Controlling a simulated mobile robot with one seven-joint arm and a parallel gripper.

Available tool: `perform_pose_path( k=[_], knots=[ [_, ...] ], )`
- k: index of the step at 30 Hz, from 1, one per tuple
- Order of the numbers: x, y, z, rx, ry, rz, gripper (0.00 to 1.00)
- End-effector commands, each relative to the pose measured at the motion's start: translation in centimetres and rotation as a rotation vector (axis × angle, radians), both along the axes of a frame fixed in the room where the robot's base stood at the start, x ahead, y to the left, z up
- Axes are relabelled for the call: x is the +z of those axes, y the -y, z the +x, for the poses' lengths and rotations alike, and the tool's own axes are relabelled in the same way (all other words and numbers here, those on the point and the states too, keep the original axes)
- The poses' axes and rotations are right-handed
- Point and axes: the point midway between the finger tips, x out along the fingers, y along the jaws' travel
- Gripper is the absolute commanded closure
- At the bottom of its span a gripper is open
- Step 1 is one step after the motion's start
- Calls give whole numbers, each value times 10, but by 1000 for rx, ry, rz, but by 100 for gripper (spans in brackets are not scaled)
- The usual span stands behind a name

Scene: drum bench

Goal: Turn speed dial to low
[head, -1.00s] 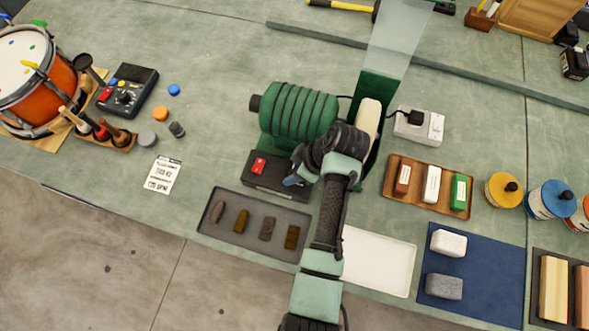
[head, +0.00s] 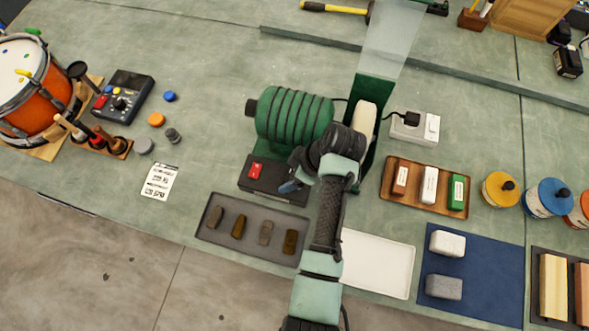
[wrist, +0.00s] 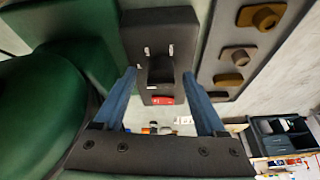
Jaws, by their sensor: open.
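The speed dial (wrist: 160,69) is a dark knob on the black control box (wrist: 146,30) of the green grinder, with pale marks around it. In the wrist view it lies between the two blue fingers of my gripper (wrist: 160,74). The fingers are open, with a gap on each side of the knob. Which mark the dial points at is not clear. In the head view my gripper (head: 289,186) is over the right part of the control box (head: 256,188) and hides the dial. A red switch (head: 255,171) sits on the box's left side.
The green motor (head: 295,115) stands just behind the box. A grey tray (head: 208,233) with several brown pieces lies in front. A white tray (head: 378,262) is to the right. A drum (head: 32,105) and a black dial unit (head: 124,95) are at the far left.

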Motion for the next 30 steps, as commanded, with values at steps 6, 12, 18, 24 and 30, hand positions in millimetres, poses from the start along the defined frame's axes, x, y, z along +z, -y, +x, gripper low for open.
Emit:
perform_pose_path(
  k=[6, 12, 18, 24, 30],
  knots=[
    [20, 9, -2, -3, 4, -1, 27],
    [61, 25, -6, -3, 8, -1, 27],
    [98, 40, -12, -3, 6, -2, 27],
    [118, 47, -15, -2, 1, -1, 27],
    [120, 48, -16, -1, 0, 0, 27]
  ],
)
